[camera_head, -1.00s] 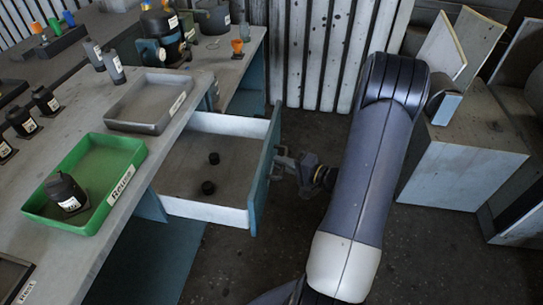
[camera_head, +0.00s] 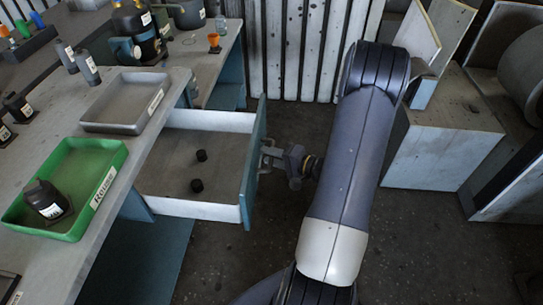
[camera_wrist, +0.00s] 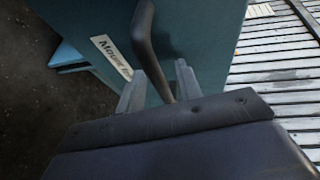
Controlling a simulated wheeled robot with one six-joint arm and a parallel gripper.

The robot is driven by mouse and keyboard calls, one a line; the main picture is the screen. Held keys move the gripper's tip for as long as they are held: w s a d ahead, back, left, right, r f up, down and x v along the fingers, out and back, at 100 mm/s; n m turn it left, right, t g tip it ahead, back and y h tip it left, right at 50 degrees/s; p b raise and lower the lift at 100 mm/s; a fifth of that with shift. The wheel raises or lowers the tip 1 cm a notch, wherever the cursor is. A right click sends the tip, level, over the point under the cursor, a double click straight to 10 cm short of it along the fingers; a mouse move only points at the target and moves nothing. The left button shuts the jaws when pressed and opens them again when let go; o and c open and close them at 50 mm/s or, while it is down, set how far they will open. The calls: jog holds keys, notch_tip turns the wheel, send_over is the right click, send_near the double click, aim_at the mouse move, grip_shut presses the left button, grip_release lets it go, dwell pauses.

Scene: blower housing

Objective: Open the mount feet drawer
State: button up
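The mount feet drawer (camera_head: 183,209) is pulled out from the workbench, with white sides and a teal front (camera_head: 252,165). Two small black round parts (camera_head: 201,156) lie inside it. In the wrist view the teal front (camera_wrist: 195,25) carries a label beginning "Mount" (camera_wrist: 110,56) and a dark bar handle (camera_wrist: 145,40). My gripper (camera_wrist: 160,90) is at the handle, its two fingers spread on either side of the bar with visible room between them. In the head view my gripper (camera_head: 272,158) is at the outer face of the drawer front.
A green bin (camera_head: 108,192) holding a black part and a grey tray (camera_head: 125,128) stand on the workbench above the drawer. Pale box-like furniture (camera_head: 440,150) stands right of my arm. Dark floor between is clear.

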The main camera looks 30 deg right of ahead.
jog(key=shift+s+d, duration=0.1)
jog(key=p+v, duration=0.1)
jog(key=v, duration=0.9)
jog(key=shift+s, duration=0.25)
jog(key=shift+d+r, duration=0.1)
jog(key=b+x, duration=0.1)
jog(key=x, duration=1)
